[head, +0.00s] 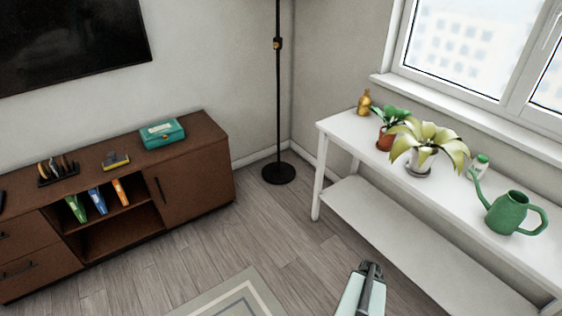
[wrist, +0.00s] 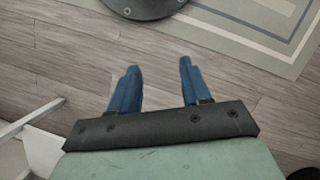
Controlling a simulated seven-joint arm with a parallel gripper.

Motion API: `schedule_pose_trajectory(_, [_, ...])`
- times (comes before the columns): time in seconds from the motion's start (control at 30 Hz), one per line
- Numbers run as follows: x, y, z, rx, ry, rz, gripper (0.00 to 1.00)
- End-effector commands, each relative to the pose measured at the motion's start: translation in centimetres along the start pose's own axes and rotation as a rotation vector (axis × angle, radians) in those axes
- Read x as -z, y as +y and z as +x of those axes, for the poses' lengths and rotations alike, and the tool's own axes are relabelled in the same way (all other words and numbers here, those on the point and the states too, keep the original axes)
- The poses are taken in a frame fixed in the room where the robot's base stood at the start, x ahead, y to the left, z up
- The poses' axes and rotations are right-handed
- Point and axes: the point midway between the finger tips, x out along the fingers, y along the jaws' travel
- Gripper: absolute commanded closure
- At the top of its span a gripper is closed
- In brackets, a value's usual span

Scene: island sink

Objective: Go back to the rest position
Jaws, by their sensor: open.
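My gripper (wrist: 158,65) shows in the wrist view with its two blue fingers spread apart. It is open, with nothing between the fingers and bare wood floor behind them. In the head view a pale green and dark part of my arm (head: 362,288) shows at the bottom, right of centre, left of the white table (head: 336,131). The fingers cannot be made out in that view. My gripper touches nothing that I can see.
A floor lamp (head: 278,173) stands in the corner. A brown cabinet (head: 205,170) is left. A rug (head: 235,295) lies in front.

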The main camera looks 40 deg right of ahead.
Motion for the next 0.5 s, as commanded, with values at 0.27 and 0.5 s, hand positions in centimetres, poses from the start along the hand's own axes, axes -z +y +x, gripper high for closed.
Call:
schedule_pose_trajectory(0.27, [-2.9,-6.0,2.6,-0.041,-0.055,-0.159,0.52])
schedule_pose_trajectory(0.5, [-5.8,-9.8,4.9,-0.097,-0.098,-0.294,0.52])
